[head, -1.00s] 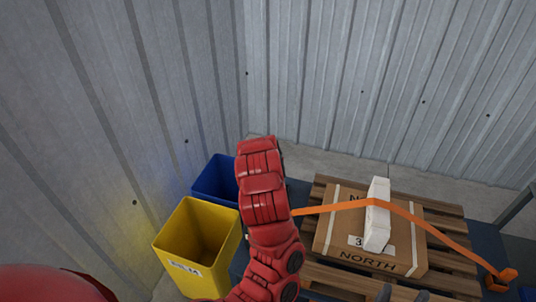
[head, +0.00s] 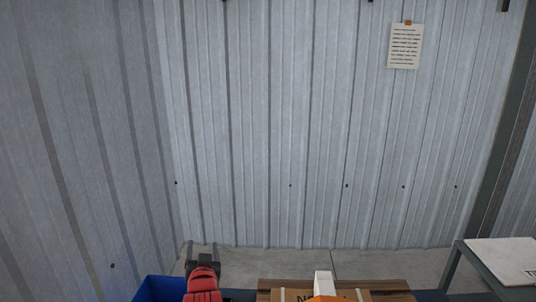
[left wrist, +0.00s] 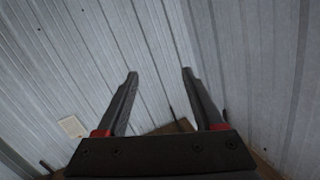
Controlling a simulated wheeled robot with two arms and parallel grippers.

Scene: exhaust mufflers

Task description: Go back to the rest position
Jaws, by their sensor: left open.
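My left gripper (head: 203,250) shows at the bottom of the head view, above my red arm, beside the blue bin. In the left wrist view its two dark fingers (left wrist: 159,74) stand wide apart with nothing between them. Ribbed metal wall fills the view beyond them. My right gripper is in neither view.
A blue bin (head: 157,289) is at the bottom left. A cardboard box (head: 290,295) with a white piece (head: 324,283) on it sits on a wooden pallet (head: 385,285). A paper sheet (head: 405,46) hangs on the wall.

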